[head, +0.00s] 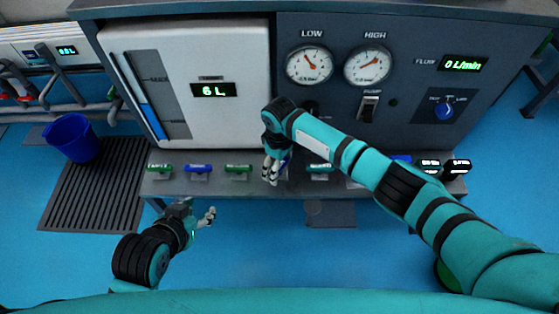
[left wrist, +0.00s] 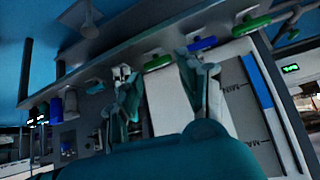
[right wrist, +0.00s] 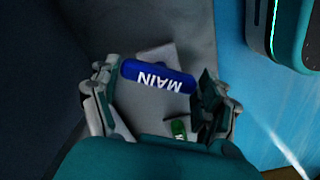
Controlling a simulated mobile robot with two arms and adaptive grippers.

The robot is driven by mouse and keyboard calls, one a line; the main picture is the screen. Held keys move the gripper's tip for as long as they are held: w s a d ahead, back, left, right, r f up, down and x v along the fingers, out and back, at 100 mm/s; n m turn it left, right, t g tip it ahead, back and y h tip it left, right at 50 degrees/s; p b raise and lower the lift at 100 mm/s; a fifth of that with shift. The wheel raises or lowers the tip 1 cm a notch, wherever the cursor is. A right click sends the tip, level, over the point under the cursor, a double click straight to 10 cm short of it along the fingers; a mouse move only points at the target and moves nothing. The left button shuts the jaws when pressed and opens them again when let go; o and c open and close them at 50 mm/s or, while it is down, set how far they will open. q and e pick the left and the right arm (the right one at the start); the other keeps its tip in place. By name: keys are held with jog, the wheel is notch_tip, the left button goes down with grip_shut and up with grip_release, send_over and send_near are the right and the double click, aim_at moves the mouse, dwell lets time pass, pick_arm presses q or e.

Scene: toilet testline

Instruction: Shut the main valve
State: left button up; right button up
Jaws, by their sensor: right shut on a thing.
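My left gripper (head: 206,217) is open and empty in front of the shelf, also seen with spread fingers in the left wrist view (left wrist: 164,85).
Several green and blue valve handles line the shelf (head: 222,189). A white tank (head: 200,60) shows 6 L. The dark panel (head: 420,110) has two gauges and a flow display (head: 463,64) reading 0 L/min. A blue bucket (head: 73,137) stands left on a grate.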

jog(key=shift+r+m+p, duration=0.15)
jog(key=shift+m+p, duration=0.55)
jog(key=shift+p, duration=0.15)
pick_arm(q)
jog(key=s+a+g+y+p, duration=0.1)
jog(key=s+a+g+p, duration=0.15)
jog(key=s+g, duration=0.4)
pick_arm(e)
jog(key=shift+m, duration=0.9)
jog(key=m+p, duration=0.2)
jog(key=m, duration=0.1)
jog(key=shift+a, duration=0.1)
jog(key=m+p, duration=0.1)
jog(key=m, duration=0.2)
jog(key=shift+m, duration=0.4)
pick_arm(q)
notch_tip(320, 180, down, 18)
jog(key=s, duration=0.1)
jog(key=shift+s+r+t+p, duration=0.2)
jog(key=shift+s+t+p, duration=0.15)
jog(key=shift+t+p, duration=0.1)
pick_arm(e)
jog(key=shift+m, duration=0.7)
pick_arm(q)
jog(key=shift+d, duration=0.1)
